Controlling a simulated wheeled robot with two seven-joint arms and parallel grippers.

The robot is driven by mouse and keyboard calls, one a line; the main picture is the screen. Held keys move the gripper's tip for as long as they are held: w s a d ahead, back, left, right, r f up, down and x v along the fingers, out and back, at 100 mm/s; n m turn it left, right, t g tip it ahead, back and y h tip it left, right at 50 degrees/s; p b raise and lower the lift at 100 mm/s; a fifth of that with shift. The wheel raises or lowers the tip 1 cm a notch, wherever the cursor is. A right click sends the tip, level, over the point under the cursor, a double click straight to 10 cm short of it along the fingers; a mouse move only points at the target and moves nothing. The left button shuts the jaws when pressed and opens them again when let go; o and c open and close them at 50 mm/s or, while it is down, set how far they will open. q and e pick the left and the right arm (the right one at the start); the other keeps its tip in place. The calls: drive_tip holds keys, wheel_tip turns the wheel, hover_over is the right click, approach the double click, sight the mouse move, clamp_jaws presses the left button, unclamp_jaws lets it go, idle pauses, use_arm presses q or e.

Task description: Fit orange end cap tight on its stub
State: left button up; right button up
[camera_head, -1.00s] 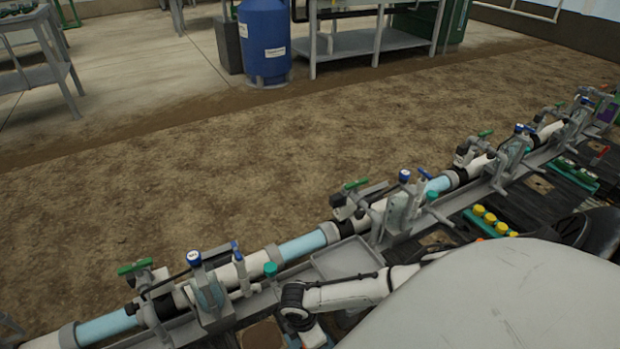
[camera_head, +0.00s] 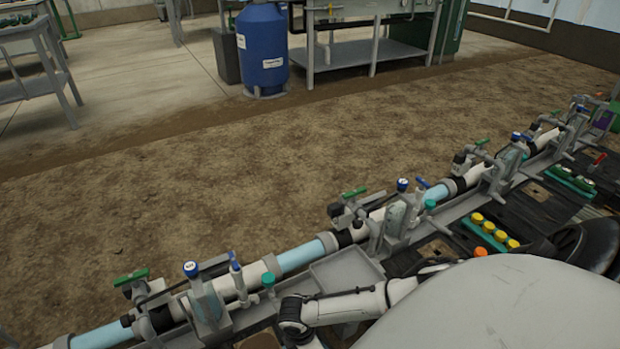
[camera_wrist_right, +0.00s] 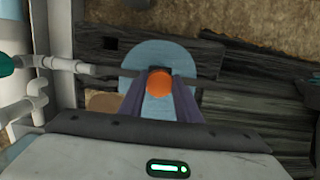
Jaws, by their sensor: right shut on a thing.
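In the right wrist view, an orange end cap (camera_wrist_right: 158,86) sits between the fingertips of my right gripper (camera_wrist_right: 159,92). The gripper is shut on it. Behind the cap is a pale blue rounded plate (camera_wrist_right: 135,57) on dark boards. A white pipe stub (camera_wrist_right: 72,66) points in from the left, apart from the cap; I cannot tell whether it is the cap's stub. In the head view an orange round piece (camera_head: 481,252) shows near a row of yellow caps (camera_head: 488,227); I cannot tell whether it is the held cap. My left gripper is not in view.
The pipe line with valves runs diagonally in the head view, with a grey tray (camera_head: 345,275) beside it. A green valve handle (camera_head: 130,277) and teal caps (camera_head: 268,281) stick up. A blue drum (camera_head: 263,48) stands far back. The dirt floor (camera_head: 220,180) is clear.

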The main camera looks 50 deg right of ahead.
drive_tip(key=shift+f, duration=0.35)
drive_tip(key=o, duration=0.7)
drive_tip(key=shift+f, duration=0.35)
idle(0.4)
drive_tip(key=c, duration=0.4)
drive_tip(key=shift+r+m, duration=0.1)
drive_tip(key=shift+m, duration=0.6)
drive_tip(key=shift+f+m+p, duration=0.2)
drive_tip(key=shift+m+p, duration=0.2)
drive_tip(key=shift+m, duration=0.6)
